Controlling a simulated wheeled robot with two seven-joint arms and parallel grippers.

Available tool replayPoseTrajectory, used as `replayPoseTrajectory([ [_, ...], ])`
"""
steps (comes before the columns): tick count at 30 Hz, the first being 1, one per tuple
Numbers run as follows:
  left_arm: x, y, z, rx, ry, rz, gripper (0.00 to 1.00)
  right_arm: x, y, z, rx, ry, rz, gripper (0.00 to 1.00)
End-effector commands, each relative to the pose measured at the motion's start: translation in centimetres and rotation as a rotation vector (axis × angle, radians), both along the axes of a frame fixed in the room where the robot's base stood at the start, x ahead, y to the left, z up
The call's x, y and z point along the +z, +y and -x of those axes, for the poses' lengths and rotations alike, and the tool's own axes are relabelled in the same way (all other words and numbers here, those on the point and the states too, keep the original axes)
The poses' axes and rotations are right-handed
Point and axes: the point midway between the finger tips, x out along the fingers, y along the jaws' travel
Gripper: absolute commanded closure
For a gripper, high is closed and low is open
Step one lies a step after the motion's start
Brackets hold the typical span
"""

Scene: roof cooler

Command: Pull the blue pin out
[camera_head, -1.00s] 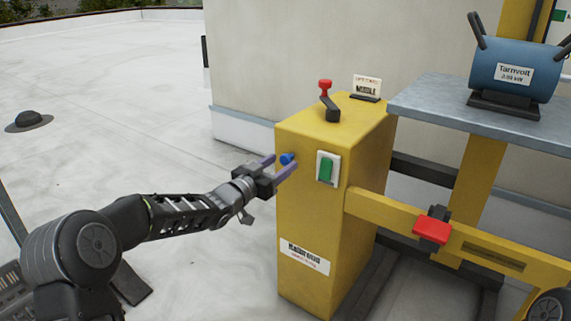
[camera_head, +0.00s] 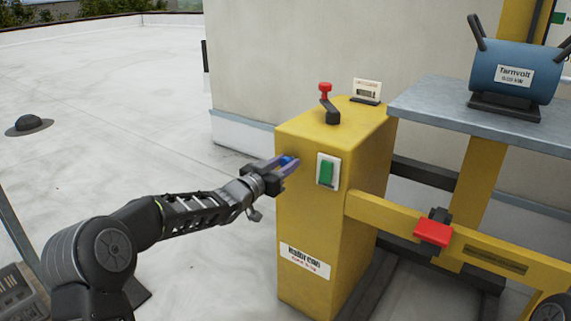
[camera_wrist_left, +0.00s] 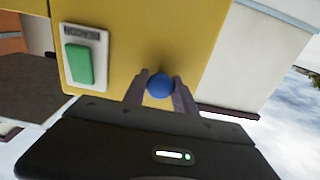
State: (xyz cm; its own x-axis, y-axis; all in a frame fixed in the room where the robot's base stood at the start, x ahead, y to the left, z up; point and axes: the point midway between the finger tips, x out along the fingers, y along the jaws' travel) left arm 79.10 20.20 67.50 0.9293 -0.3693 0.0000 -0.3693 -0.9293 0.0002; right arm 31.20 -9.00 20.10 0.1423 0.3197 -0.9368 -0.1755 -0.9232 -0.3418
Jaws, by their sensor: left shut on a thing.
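The blue pin (camera_head: 287,160) sticks out of the front face of the yellow cabinet (camera_head: 318,230), left of a green switch. In the left wrist view the pin (camera_wrist_left: 160,85) shows as a round blue knob between the two fingers. My left gripper (camera_head: 287,165) is shut on the pin, with a finger on each side of it close to the yellow face. The pin's shaft is hidden behind its knob and the fingers. My right gripper does not show in any view.
The green switch (camera_head: 326,171) sits just right of the pin. A red-knobbed lever (camera_head: 326,100) and a small sign (camera_head: 366,90) stand on the cabinet top. A yellow rail with a red pedal-like part (camera_head: 433,232) extends right. A blue motor (camera_head: 513,72) rests on a grey shelf (camera_head: 450,103).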

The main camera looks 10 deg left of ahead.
Motion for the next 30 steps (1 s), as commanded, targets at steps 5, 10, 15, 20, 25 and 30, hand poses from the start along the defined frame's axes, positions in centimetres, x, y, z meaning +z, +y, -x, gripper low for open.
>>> replayPoseTrajectory([
  [5, -0.01, 0.00, 0.01, 0.000, 0.000, 0.000, 0.98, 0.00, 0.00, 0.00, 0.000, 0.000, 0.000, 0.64],
  [10, -0.01, 0.00, 0.01, 0.000, 0.000, 0.000, 1.00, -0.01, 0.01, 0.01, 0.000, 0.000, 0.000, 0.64],
  [15, -0.02, 0.00, 0.01, 0.000, 0.000, 0.000, 1.00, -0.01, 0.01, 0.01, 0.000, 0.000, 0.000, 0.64],
  [20, -0.03, 0.00, 0.01, 0.000, 0.000, 0.000, 1.00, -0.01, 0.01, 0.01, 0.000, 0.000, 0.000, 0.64],
  [25, -0.03, 0.00, 0.01, 0.000, 0.000, 0.000, 1.00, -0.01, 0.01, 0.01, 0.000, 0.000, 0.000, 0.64],
  [30, -0.03, 0.00, 0.01, 0.000, 0.001, 0.000, 1.00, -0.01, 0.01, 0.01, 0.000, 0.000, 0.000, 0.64],
])
